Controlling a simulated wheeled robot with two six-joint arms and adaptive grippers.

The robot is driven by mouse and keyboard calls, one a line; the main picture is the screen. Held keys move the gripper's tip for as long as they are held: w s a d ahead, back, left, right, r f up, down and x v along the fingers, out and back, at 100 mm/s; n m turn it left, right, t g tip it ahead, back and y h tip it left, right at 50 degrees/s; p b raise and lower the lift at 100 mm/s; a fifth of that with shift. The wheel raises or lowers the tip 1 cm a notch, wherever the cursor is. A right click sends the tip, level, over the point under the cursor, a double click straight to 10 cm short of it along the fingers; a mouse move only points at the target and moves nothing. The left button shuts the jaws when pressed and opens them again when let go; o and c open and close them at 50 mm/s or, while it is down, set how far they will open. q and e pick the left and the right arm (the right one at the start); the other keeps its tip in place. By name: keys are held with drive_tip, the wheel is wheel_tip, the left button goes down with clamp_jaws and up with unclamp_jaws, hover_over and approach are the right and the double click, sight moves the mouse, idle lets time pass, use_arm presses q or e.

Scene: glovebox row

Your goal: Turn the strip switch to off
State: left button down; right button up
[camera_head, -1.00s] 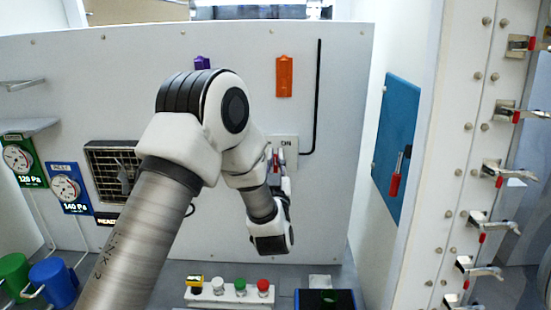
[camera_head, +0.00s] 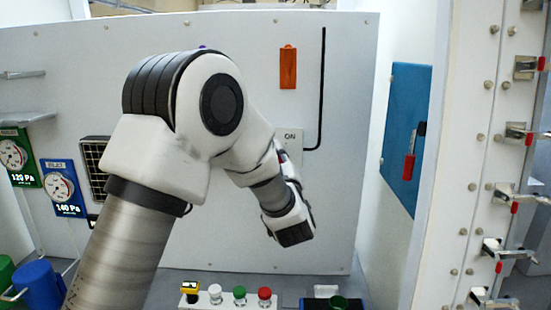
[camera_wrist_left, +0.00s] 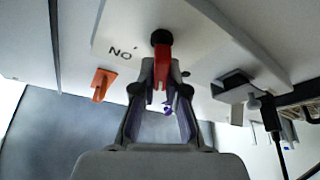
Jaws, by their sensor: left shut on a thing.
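The strip switch is a pale plate (camera_head: 291,138) marked ON on the white back wall, partly hidden by my left arm in the head view. In the left wrist view its plate (camera_wrist_left: 112,38) shows upside down, with a red lever (camera_wrist_left: 162,58) on a round black hub. My left gripper (camera_wrist_left: 163,88) is shut on the red lever, with its fingertips at the lever's free end. In the head view my arm largely hides the lever and the fingers. My right gripper is not in view.
An orange tag (camera_head: 288,68) and a black line (camera_head: 322,90) are on the wall by the switch. A blue panel (camera_head: 405,135) with a red handle stands at the right. Below is a box of coloured buttons (camera_head: 239,296). Gauges (camera_head: 62,188) are at the left.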

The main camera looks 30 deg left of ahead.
use_arm(q)
drive_tip(key=c, duration=1.2)
unclamp_jaws()
drive_tip(key=shift+w+f, duration=0.1)
drive_tip(key=shift+w, duration=0.05)
drive_tip(key=v, duration=1.2)
drive_tip(key=shift+a, duration=0.2)
drive_tip(key=shift+d, duration=0.1)
